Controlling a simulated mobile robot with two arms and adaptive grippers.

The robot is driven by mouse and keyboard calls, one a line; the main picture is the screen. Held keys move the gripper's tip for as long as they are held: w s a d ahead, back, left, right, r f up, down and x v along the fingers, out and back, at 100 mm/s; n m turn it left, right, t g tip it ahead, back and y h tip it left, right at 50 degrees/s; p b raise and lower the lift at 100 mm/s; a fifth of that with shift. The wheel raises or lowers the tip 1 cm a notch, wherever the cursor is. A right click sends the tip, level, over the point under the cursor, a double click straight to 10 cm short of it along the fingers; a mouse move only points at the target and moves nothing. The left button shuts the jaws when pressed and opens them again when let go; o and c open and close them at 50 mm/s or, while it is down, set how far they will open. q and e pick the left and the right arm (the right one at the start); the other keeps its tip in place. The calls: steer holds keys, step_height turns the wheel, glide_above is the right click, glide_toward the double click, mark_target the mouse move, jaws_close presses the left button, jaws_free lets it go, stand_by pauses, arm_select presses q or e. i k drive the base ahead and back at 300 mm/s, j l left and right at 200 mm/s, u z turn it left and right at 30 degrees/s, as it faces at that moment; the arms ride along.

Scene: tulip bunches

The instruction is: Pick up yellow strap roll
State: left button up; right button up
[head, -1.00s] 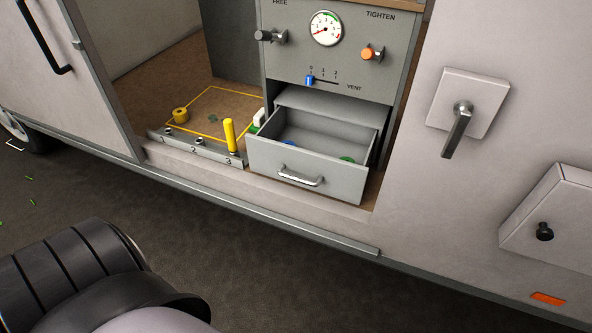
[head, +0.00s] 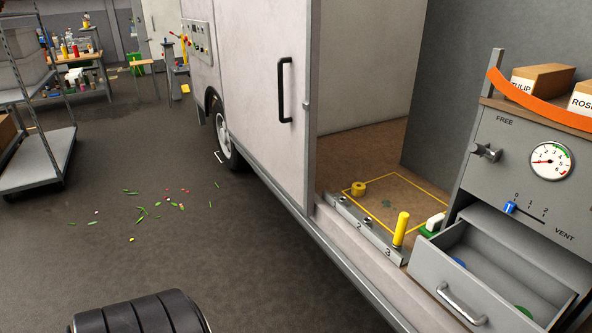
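Neither of my grippers shows in the head view. Only a dark, ribbed part of my own body shows at the bottom edge, well away from the roll.
An open grey drawer (head: 462,293) juts out at the lower right, below a panel with a gauge (head: 552,161). The van's side door (head: 262,100) stands left of the opening. A wheeled shelf rack (head: 38,160) is at far left. The grey ground between is mostly clear, with scattered green bits.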

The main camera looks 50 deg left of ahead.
mark_target(358, 189)
steer(key=u, duration=1.25)
steer(key=i+j+z, duration=0.15)
steer(key=i+j, duration=0.2)
